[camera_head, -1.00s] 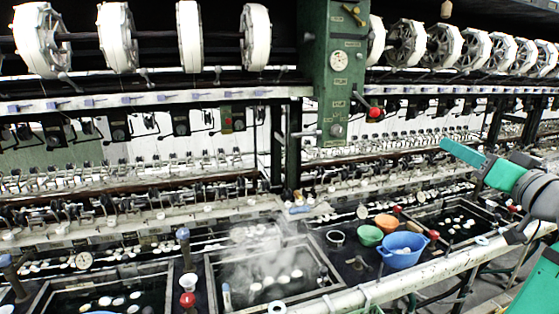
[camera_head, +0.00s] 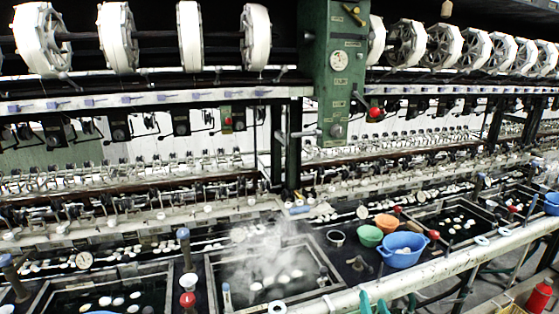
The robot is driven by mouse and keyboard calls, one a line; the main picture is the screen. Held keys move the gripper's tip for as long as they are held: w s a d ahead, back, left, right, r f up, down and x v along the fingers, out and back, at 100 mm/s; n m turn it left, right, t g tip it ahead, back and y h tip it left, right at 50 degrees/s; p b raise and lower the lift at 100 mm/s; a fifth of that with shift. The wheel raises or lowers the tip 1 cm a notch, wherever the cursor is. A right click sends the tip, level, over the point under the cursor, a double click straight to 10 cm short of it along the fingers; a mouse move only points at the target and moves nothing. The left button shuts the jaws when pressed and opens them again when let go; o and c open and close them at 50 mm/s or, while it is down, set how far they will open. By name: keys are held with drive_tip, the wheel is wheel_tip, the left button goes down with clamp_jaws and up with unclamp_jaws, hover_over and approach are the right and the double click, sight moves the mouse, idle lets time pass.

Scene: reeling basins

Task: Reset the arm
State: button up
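My gripper and arm are not in view now. The reeling machine fills the view, with a green control column (camera_head: 335,75) in the middle. Below it, a dark basin (camera_head: 265,265) with white cocoons gives off steam. Another basin (camera_head: 100,295) with cocoons lies at the lower left, and a further basin (camera_head: 455,222) lies to the right.
A blue tub (camera_head: 403,250), an orange bowl (camera_head: 386,221) and a green bowl (camera_head: 369,236) stand between basins. A pale rail (camera_head: 450,264) runs along the front edge. A red canister (camera_head: 538,298) stands at the lower right, beside open floor.

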drive_tip(key=s+a+f+n+g, duration=0.1)
drive_tip(key=s+a+f, duration=0.7)
drive_tip(key=s+f, duration=0.15)
drive_tip(key=s+a+f+n, duration=0.1)
drive_tip(key=s+a+f, duration=0.65)
drive_tip(key=s, duration=0.35)
drive_tip(key=s+a+r+n, duration=0.1)
drive_tip(key=s+a, duration=0.2)
drive_tip(key=s, duration=0.5)
drive_tip(key=s+a+r+n+y, duration=0.1)
drive_tip(key=s+a, duration=0.3)
drive_tip(key=s, duration=0.4)
drive_tip(key=s+a+r+n+y, duration=0.1)
drive_tip(key=s+a+r+n, duration=0.1)
drive_tip(key=s, duration=0.7)
drive_tip(key=shift+a+r+n, duration=0.4)
drive_tip(key=shift+a+r, duration=0.2)
drive_tip(key=shift+a, duration=0.1)
